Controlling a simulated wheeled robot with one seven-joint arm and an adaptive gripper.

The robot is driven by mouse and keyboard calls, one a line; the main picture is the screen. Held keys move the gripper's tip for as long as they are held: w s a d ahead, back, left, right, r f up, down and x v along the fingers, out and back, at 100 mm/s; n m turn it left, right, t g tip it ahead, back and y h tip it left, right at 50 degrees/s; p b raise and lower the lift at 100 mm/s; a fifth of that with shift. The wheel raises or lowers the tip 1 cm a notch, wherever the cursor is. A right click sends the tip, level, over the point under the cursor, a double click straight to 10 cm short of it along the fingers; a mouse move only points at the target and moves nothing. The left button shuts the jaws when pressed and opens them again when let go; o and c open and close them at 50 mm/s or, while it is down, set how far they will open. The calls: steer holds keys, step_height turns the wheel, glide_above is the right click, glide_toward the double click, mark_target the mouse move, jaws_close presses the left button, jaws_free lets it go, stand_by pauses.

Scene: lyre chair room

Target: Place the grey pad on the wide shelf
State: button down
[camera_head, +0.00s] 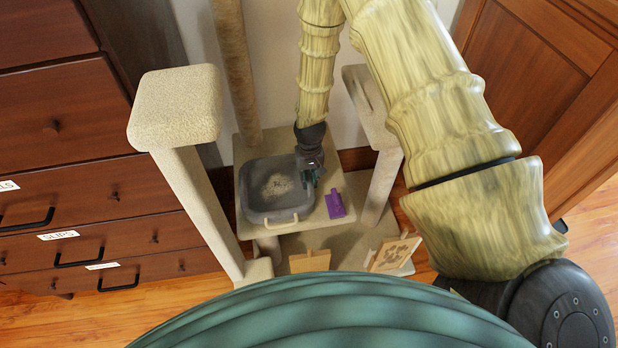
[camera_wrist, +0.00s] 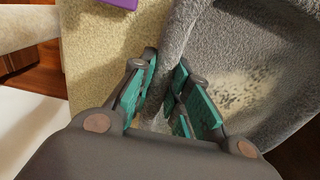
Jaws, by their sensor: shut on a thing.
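The grey pad (camera_head: 254,207), a fuzzy tray-like bed with raised rims and a pale speckled patch in its middle, is over the left part of a wide beige carpeted shelf (camera_head: 322,222) of the cat tree. I cannot tell if it rests fully on the shelf. My gripper (camera_head: 309,178) is at the pad's right rim. In the wrist view, the teal fingers of my gripper (camera_wrist: 165,98) are shut on the rim of the grey pad (camera_wrist: 240,60), with the beige shelf (camera_wrist: 105,55) beside it. Fingers hide part of the rim.
A purple object (camera_head: 335,204) lies on the shelf right of the pad. A tall post with a padded top (camera_head: 176,105) stands left, another perch (camera_head: 368,105) right. Small framed items (camera_head: 396,252) stand on the lower base. Drawers (camera_head: 70,185) are at left.

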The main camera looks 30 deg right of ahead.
steer(key=shift+f, duration=0.4)
steer(key=c, duration=1.3)
jaws_free()
steer(key=shift+r, duration=0.1)
